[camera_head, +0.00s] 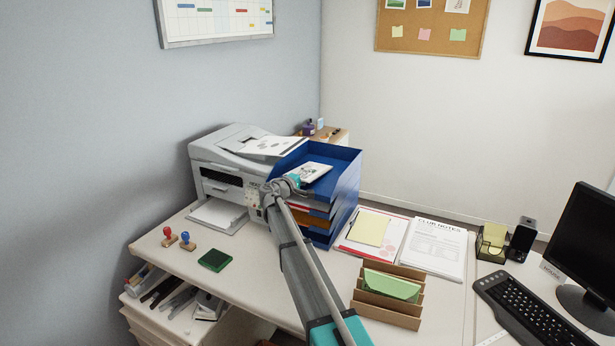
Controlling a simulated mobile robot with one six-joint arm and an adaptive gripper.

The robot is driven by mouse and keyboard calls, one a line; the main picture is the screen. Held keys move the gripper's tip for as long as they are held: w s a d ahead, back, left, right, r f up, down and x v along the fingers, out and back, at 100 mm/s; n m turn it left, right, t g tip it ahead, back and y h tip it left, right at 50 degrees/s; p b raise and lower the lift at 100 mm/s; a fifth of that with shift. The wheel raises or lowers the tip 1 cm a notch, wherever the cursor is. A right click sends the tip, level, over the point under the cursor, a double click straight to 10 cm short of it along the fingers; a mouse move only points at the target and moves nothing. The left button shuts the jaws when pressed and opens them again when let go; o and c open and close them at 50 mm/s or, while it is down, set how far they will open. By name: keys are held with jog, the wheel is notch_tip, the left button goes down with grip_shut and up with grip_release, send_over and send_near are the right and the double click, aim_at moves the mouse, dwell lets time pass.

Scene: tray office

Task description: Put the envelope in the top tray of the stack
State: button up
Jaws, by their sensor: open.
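The blue tray stack (345,183) stands beside the printer, with its top tray open upward. A flat white piece with green and dark print (313,171), which looks like the envelope, is at the top tray, over its blue floor. I cannot tell if it lies flat on the floor or is slightly tilted. My gripper (296,181) is open at the near left edge of this piece, over the front of the tray. The fingertips are small and partly hidden, so I cannot tell if they touch it. Lower trays hold red, white and orange papers.
A white printer (225,170) stands close on the left. A brown sorter (387,316) with green envelope-like paper (391,287) stands in front, right of my arm. A clipboard (372,232), printed sheets (433,249), two stamps (187,241) and a green pad (215,260) lie on the desk.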

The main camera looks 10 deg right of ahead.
jog(key=v, duration=1.2)
jog(key=shift+r, duration=0.15)
jog(key=shift+d, duration=0.1)
dwell(0.8)
